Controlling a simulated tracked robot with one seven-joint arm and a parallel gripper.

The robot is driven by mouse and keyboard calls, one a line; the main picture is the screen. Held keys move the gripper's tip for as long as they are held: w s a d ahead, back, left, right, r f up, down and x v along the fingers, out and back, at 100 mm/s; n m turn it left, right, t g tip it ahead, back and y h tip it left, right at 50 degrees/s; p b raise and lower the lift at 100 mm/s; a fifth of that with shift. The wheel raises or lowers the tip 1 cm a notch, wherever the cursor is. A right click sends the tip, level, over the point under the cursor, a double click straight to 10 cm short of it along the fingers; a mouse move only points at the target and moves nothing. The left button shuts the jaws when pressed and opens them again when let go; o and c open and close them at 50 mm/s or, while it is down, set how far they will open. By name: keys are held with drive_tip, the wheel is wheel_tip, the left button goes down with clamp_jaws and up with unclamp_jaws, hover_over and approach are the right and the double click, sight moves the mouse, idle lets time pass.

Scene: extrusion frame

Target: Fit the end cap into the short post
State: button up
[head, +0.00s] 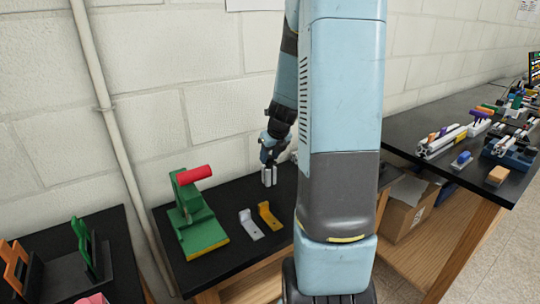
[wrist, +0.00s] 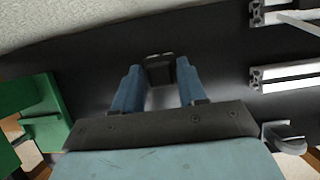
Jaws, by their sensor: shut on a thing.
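My gripper (head: 267,154) is low over the middle bench in the head view, close above silver upright extrusion pieces (head: 269,177). In the wrist view its blue fingers (wrist: 159,68) are shut on a small dark block, the end cap (wrist: 160,73). In the head view the cap is too small to make out. Two silver extrusion posts show at the right of the wrist view, one lower (wrist: 290,77) and one at the top edge (wrist: 275,14), both apart from the cap. I cannot tell which is the short post.
A green fixture (head: 196,222) with a red handle (head: 193,174) stands left of the posts. A white bracket (head: 250,224) and a yellow bracket (head: 268,215) lie in front. The right bench (head: 420,120) holds several extrusions and parts. A wall is close behind.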

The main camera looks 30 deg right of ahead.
drive_tip(key=shift+f, duration=0.8)
drive_tip(key=o, duration=1.1)
drive_tip(key=v, duration=1.3)
drive_tip(key=shift+s+r, duration=0.15)
drive_tip(key=shift+r, duration=0.15)
drive_tip(key=shift+a, duration=0.1)
